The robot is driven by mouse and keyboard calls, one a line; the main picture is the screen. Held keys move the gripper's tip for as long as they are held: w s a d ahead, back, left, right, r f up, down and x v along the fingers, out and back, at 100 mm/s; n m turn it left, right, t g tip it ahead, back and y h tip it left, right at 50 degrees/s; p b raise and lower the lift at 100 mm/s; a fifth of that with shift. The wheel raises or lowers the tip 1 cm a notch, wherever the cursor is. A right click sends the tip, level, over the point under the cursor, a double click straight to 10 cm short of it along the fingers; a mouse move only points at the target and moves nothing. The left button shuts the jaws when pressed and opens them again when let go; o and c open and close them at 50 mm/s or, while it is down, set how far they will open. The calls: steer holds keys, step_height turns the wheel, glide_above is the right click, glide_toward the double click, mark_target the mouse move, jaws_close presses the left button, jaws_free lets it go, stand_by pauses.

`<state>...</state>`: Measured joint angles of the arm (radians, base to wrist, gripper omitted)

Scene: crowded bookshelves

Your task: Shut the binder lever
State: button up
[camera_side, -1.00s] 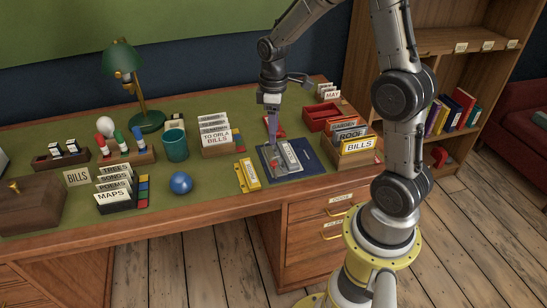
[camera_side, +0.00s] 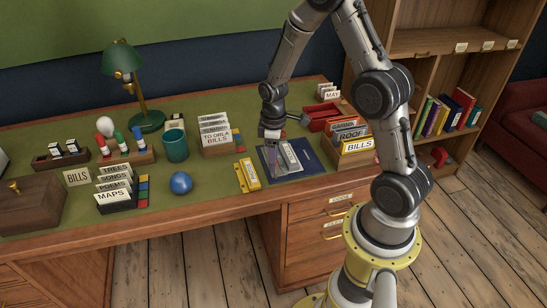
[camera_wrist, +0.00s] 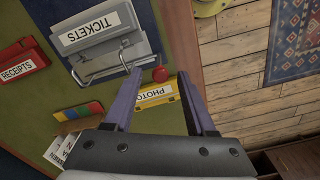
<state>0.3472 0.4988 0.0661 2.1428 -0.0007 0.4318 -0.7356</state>
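The blue binder (camera_side: 312,163) lies open on the desk in the side view, with a white card in it. In the wrist view, the card (camera_wrist: 95,28) reads TICKETS, and a bent metal mechanism (camera_wrist: 97,72) lies beside it. The lever's red knob (camera_wrist: 160,74) shows between my two purple fingers. My gripper (camera_wrist: 160,62) is open, with one finger on each side of the knob in the picture; I cannot tell whether either touches it. In the side view, my gripper (camera_side: 271,148) is low at the binder's left edge. The lever's exact tilt is unclear.
A yellow PHOTO box (camera_wrist: 158,96) lies close beside the binder, partly between my fingers in the wrist view. A red RECEIPTS item (camera_wrist: 22,62) lies nearby. Card boxes (camera_side: 357,146) stand right of the binder, and a blue ball (camera_side: 181,183) sits left.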

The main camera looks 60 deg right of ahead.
jaws_close()
steer(key=shift+s, duration=0.1)
steer(key=shift+s+d+t+y, duration=0.35)
steer(key=shift+d+t+y, duration=0.05)
steer(key=shift+t+y, duration=0.2)
stand_by(0.3)
steer(key=shift+o, duration=0.3)
jaws_free()
step_height(320, 180, up, 14)
steer(key=s+d, duration=0.1)
steer(key=shift+s+d, duration=0.2)
